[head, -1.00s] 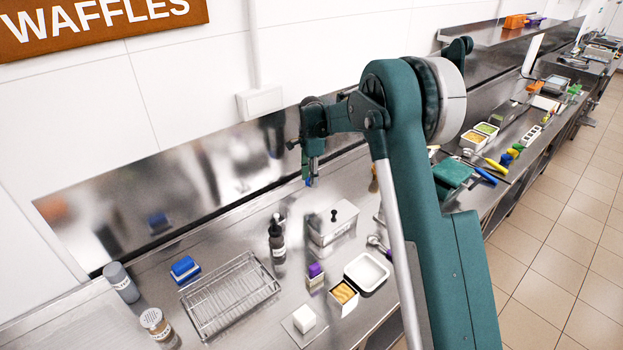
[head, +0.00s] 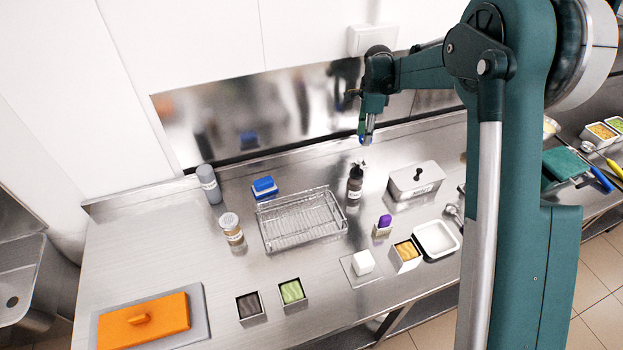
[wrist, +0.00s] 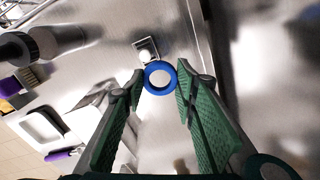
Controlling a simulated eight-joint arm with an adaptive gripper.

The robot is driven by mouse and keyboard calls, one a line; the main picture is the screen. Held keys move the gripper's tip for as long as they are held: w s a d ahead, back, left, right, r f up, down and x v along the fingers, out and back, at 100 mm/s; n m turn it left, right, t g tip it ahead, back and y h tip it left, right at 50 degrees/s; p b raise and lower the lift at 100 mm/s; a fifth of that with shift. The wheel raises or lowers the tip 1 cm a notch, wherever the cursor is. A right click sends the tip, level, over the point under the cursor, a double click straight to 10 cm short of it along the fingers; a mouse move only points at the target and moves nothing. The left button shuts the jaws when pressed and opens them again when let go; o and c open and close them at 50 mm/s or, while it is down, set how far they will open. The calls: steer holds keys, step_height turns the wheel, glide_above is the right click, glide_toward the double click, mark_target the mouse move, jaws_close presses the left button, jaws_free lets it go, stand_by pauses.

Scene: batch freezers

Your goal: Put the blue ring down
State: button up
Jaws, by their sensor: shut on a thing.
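The blue ring (wrist: 148,85) is between the tips of my gripper (wrist: 160,74) in the wrist view. Its opening faces the camera, and something pale shows through it. My gripper is shut on the ring, with green pads on both sides. In the head view my gripper (head: 367,136) is above the back of the steel counter (head: 165,250), near the metal backsplash. Only a small bit of blue shows at its tip there. The ring is held clear of the counter.
Below stand a dark bottle (head: 355,184), a lidded steel box (head: 416,182), a wire rack (head: 302,222), a blue block (head: 265,187), a white cube (head: 362,262) and small tubs. An orange lid (head: 143,322) lies front left. The left counter has free room.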

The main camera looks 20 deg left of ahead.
glide_above(311, 178)
steer(key=shift+f, duration=3.1)
steer(key=shift+f, duration=1.9)
steer(key=shift+f, duration=0.1)
steer(key=o, duration=0.8)
